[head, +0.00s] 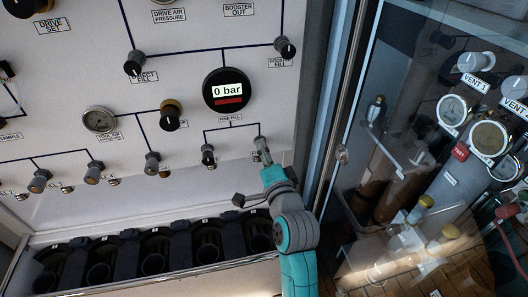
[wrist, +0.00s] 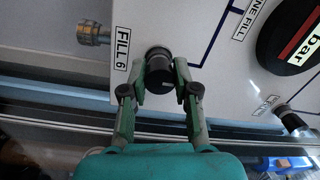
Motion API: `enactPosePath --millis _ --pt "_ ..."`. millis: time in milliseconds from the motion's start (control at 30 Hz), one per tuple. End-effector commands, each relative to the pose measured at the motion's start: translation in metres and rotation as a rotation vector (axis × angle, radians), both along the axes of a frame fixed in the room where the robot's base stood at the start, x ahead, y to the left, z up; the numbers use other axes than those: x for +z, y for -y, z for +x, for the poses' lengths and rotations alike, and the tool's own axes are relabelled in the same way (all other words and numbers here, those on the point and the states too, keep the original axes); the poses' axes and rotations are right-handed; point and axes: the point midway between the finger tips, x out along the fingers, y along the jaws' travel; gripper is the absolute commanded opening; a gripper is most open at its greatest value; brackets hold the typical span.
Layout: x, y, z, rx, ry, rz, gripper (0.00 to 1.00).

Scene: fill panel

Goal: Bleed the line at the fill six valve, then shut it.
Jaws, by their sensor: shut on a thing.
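The fill six valve knob (wrist: 158,72) is a black round knob beside the FILL 6 label (wrist: 122,48) in the wrist view. My gripper (wrist: 160,84) is shut on this knob, one green finger on each side. In the head view my gripper (head: 262,155) reaches the knob at the lower right of the panel, and its fingers and wrist hide most of the knob. The digital gauge (head: 228,91) above reads 0 bar. Which way the knob is turned cannot be told.
Another black knob (head: 208,154) sits left of my gripper on the panel (head: 60,125). A row of dark holders (head: 153,262) stands below. A glass door (head: 375,130) with a metal frame is close on the right. A metal fitting (wrist: 95,33) shows beyond the label.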

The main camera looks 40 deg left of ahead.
Motion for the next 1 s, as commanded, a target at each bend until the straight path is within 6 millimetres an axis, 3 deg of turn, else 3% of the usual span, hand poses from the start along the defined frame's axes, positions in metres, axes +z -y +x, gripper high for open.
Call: enactPosePath --millis 567,600,700,1000 --pt "-0.0023 -0.0005 -0.0007 0.002 -0.030 0.020 0.00" --pt "-0.0023 -0.0005 -0.0006 0.002 -0.029 0.020 0.34" --pt "-0.0018 -0.0005 -0.0005 0.002 -0.029 0.020 0.55" --pt "-0.0007 0.0006 -0.0007 0.000 -0.027 0.021 0.55"
